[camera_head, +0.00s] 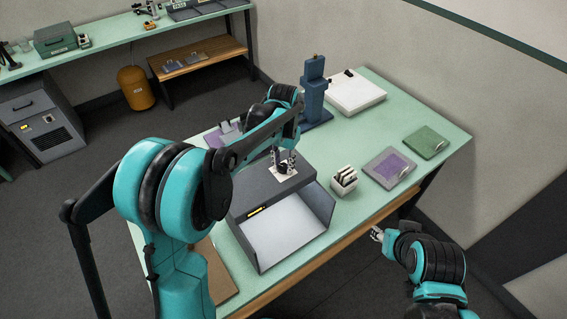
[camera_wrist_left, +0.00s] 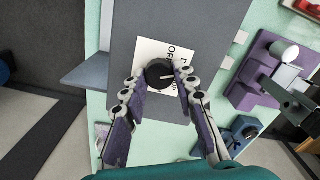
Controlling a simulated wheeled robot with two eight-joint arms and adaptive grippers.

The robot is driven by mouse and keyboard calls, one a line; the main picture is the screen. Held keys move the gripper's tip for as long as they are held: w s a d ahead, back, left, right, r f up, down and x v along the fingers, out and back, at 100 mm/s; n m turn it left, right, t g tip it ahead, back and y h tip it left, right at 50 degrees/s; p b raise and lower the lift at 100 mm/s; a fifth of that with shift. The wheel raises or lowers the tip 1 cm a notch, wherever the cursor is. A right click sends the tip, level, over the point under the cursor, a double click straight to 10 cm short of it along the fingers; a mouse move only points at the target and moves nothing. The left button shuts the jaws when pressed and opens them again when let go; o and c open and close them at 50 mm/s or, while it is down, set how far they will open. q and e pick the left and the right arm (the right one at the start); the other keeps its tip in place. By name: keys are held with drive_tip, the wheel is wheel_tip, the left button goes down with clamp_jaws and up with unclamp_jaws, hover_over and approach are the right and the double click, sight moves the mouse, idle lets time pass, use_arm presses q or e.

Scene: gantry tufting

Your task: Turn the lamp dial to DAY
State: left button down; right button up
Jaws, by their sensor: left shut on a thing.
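The lamp dial (camera_head: 284,169) is a black knob on a white label on top of a grey box (camera_head: 243,192) with an open front. In the left wrist view the dial (camera_wrist_left: 157,72) shows a pale pointer line aimed roughly to the right. The label (camera_wrist_left: 150,49) reads OFF, with other lettering partly hidden by a finger. My left gripper (camera_head: 284,161) is above the box with its fingers closed on both sides of the dial; the fingers also show in the left wrist view (camera_wrist_left: 160,79). My right gripper (camera_head: 377,234) hangs off the table's front edge, away from the dial.
On the green table (camera_head: 440,120) a cup of pale items (camera_head: 343,181), a purple sample (camera_head: 390,167) and a green sample (camera_head: 427,142) lie right of the box. A blue stand (camera_head: 314,90) and white slab (camera_head: 355,94) stand behind it.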

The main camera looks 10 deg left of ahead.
sight(283, 166)
use_arm(q)
drive_tip(key=c, duration=1.2)
unclamp_jaws()
drive_tip(key=shift+s+r, duration=0.1)
wheel_tip(283, 166, up, 12)
